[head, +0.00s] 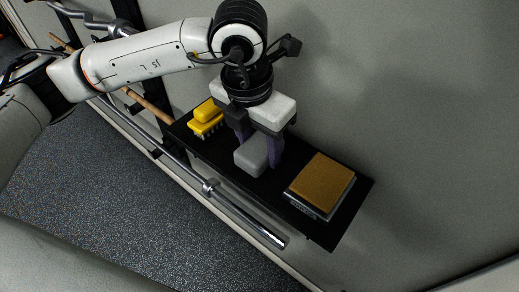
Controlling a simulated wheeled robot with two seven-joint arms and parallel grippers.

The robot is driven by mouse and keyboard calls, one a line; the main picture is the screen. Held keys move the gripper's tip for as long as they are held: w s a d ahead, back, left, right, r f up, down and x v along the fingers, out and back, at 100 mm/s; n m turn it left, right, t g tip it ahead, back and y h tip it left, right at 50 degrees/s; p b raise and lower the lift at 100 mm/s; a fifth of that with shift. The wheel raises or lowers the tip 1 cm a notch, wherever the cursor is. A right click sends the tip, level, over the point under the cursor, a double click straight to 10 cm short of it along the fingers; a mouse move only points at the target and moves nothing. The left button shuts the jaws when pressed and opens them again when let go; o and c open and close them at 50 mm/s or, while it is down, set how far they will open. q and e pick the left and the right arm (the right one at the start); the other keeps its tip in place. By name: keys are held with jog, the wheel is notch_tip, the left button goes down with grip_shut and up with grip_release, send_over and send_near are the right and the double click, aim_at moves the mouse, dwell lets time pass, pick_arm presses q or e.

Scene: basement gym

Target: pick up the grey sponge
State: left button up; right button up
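The grey sponge (250,157) is a pale grey rounded block near the middle of the black shelf (328,236), close to its front edge. My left gripper (258,147) points down over it. Its two dark purplish fingers stand apart. One finger is right beside the sponge's right side. The other finger's lower end is hidden behind the sponge's upper left. I see no clear sign that the fingers press on the sponge. The sponge appears to rest on the shelf. My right gripper is not in view.
A yellow brush-like object (207,118) lies at the shelf's left end. At the right end, a brown pad (321,182) lies on a flat silver device. A metal bar (240,214) runs along the shelf's front. The wall rises close behind.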

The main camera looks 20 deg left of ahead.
aim_at(259, 145)
pick_arm(q)
jog(key=c, duration=0.4)
jog(key=shift+r+p, duration=0.2)
jog(key=shift+p, duration=0.15)
notch_tip(259, 145, up, 10)
jog(key=shift+f+b, duration=0.1)
jog(key=shift+b, duration=0.35)
jog(key=shift+o, duration=1)
jog(key=shift+c, duration=0.5)
